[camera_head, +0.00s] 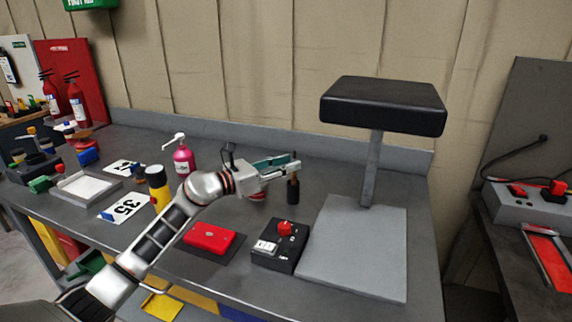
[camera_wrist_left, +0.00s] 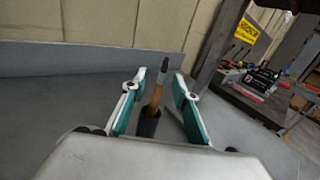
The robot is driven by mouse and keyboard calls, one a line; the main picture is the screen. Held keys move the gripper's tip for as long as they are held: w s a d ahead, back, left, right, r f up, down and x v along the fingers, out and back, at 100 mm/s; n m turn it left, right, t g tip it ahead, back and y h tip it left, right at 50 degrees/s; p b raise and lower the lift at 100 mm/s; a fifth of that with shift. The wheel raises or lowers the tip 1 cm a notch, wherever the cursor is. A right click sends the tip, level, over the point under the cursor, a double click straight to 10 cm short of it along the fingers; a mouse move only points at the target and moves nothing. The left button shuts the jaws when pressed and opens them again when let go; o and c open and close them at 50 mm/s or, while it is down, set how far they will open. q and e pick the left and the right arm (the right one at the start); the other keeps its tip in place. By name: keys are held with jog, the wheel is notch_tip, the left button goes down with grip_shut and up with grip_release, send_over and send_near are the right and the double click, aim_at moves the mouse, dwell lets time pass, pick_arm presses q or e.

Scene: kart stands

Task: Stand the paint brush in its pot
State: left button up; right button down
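The paint brush (camera_wrist_left: 156,98) has an orange-brown handle and a dark tip. It stands nearly upright with its lower end in a dark round pot (camera_wrist_left: 149,124), which also shows as a black cylinder in the head view (camera_head: 293,192). My left gripper (camera_head: 288,168) reaches over the bench from the left, its fingers at the brush above the pot. In the left wrist view the fingers (camera_wrist_left: 160,78) are apart, with the brush between them and a gap on both sides. The brush's lower end is hidden inside the pot. My right gripper is out of view.
A black-topped stand on a grey base plate (camera_head: 352,262) rises to the right. A black switch box with a red knob (camera_head: 279,246) and a red case (camera_head: 210,237) lie in front. A pink pump bottle (camera_head: 183,160) stands behind my arm.

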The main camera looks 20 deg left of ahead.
pick_arm(q)
jog(key=v, duration=1.2)
jog(key=shift+r, duration=0.1)
dwell(0.7)
